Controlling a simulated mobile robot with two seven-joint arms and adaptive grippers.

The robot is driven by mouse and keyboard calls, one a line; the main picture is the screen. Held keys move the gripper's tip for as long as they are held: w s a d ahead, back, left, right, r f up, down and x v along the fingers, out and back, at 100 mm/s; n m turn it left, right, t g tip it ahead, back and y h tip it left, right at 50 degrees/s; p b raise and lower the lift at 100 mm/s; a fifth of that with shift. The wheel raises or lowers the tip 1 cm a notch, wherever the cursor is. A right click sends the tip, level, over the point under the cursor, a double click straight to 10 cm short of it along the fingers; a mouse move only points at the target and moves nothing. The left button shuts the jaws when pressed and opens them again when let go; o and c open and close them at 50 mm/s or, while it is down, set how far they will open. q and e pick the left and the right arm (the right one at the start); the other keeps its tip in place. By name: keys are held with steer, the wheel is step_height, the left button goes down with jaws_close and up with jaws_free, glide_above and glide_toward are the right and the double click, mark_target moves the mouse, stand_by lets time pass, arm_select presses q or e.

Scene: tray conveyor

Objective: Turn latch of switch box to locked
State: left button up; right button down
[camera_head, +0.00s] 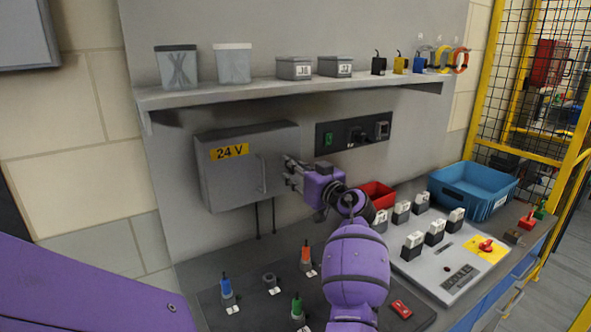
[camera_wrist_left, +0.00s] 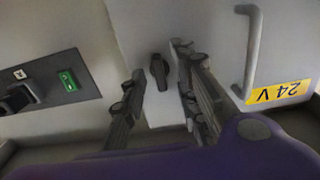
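The switch box (camera_head: 225,182) is a grey wall box with a yellow "24 V" label and a door handle (camera_head: 262,174). It also shows in the left wrist view, with its label (camera_wrist_left: 278,93) upside down. The latch (camera_wrist_left: 159,71) is a small dark knob on a pale face beside the handle's face; in the head view my gripper hides it. My left gripper (camera_head: 291,172) is at the box's right side. In the left wrist view its fingers (camera_wrist_left: 157,88) are apart, one on each side of the latch, with gaps visible. My right gripper is not in view.
A dark socket panel (camera_head: 352,132) with a green switch is on the wall right of the box. A shelf (camera_head: 300,88) with containers runs above. Below are a bench with coloured connectors, a red bin (camera_head: 377,192), a blue crate (camera_head: 445,196) and a control panel (camera_head: 420,262).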

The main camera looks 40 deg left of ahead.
arm_select(q)
steer(key=shift+c, duration=0.4)
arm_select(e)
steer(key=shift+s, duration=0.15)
arm_select(q)
jaws_close()
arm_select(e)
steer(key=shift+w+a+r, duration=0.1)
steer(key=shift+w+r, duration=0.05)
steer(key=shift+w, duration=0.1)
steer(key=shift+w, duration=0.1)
